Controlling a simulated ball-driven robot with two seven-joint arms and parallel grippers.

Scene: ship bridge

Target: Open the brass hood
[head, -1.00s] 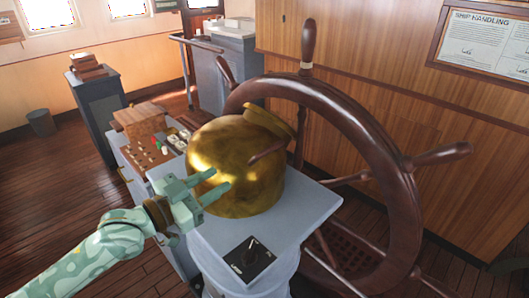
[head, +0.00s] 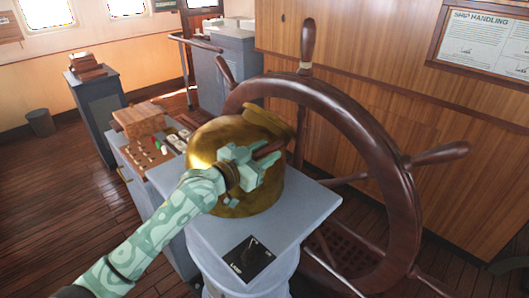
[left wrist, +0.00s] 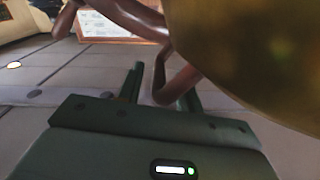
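The brass hood (head: 207,143) is a rounded golden dome with a raised collar at its top. It sits on the pale grey stand (head: 305,207) and looks closed. My left gripper (head: 264,163) is in front of the hood's right side and hides part of it. Its fingers are apart. In the left wrist view the hood (left wrist: 255,50) fills the upper right, and a dark reddish-brown bar (left wrist: 172,85) shows between the fingers (left wrist: 162,88). I cannot tell whether the fingers touch it. My right gripper is not in view.
The large wooden ship's wheel (head: 385,165) stands close behind and right of the hood, its spokes reaching near my gripper. A console with small controls (head: 150,152) is at the left.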

